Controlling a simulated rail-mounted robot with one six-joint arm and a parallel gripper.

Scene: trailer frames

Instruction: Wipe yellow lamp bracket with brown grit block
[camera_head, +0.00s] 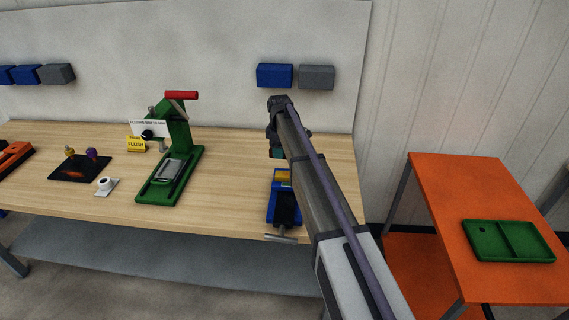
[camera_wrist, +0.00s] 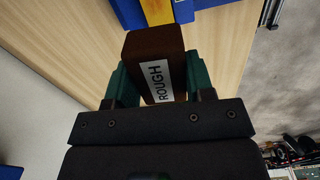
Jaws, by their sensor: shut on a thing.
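A brown grit block (camera_wrist: 153,48) with a white label reading "ROUGH" is between the green fingers of my gripper (camera_wrist: 157,78) in the wrist view. The gripper is shut on it. The yellow lamp bracket (camera_wrist: 157,11) shows at the top of the wrist view, just beyond the block's far end; I cannot tell if they touch. In the head view the bracket (camera_head: 283,175) sits in a blue vise (camera_head: 271,207) on the bench. My gripper (camera_head: 277,153) is just behind it, and the block is hidden there. My arm covers part of the vise's right side.
The wooden bench (camera_head: 232,190) is clear left of the vise. An orange table (camera_head: 460,185) with a green tray (camera_head: 508,241) is at right.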

